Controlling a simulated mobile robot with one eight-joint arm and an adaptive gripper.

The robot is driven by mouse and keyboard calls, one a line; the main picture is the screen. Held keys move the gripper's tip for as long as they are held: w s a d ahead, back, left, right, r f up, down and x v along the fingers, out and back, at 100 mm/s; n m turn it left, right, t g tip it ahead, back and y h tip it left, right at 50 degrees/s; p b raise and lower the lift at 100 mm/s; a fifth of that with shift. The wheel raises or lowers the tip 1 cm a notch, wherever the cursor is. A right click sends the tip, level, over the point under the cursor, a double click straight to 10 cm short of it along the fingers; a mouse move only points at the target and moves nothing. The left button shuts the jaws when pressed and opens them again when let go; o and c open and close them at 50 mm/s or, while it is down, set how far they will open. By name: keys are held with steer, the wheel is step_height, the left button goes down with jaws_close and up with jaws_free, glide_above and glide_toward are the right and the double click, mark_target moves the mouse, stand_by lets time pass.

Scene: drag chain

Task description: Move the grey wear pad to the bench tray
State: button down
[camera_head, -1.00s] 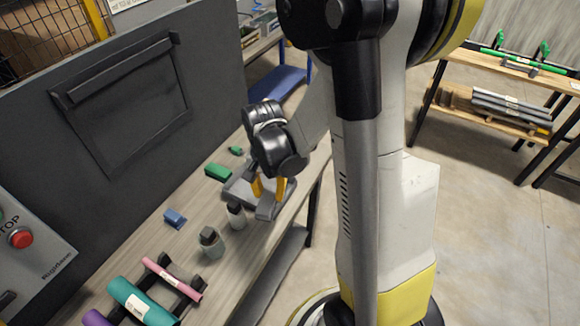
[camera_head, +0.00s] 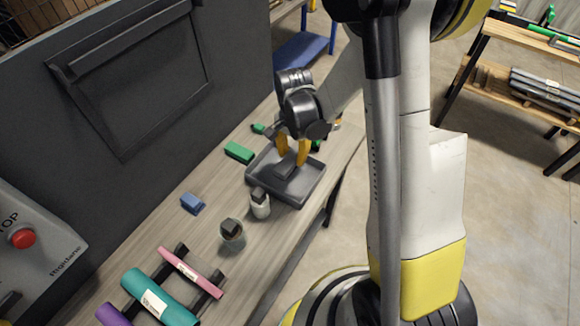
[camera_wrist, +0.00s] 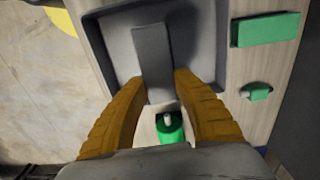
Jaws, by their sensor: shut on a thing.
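My gripper (camera_head: 291,160) has yellow fingers and is shut on the grey wear pad (camera_head: 284,169), a dark grey block. The pad is over the inside of the bench tray (camera_head: 304,194), a shallow grey tray on the bench. In the wrist view the pad (camera_wrist: 152,50) sticks out between my fingertips (camera_wrist: 160,85), with the tray's floor and rim (camera_wrist: 94,40) around its far part. I cannot tell whether the pad touches the tray floor.
A green block (camera_head: 239,152) and a blue block (camera_head: 192,203) lie left of the tray on the bench. A small bottle (camera_head: 260,205) and a grey cup (camera_head: 232,236) stand at its near side. Pink (camera_head: 190,271) and teal (camera_head: 160,298) rolls lie on a rack nearer.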

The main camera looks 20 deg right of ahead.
mark_target(290, 164)
steer(key=shift+w+a+f, duration=0.25)
steer(key=shift+a+f, duration=0.1)
steer(key=shift+f, duration=0.05)
steer(key=shift+f+b, duration=0.85)
steer(key=shift+f, duration=0.95)
steer(key=shift+f, duration=0.15)
steer(key=c, duration=1)
jaws_free()
steer(key=shift+c, duration=0.2)
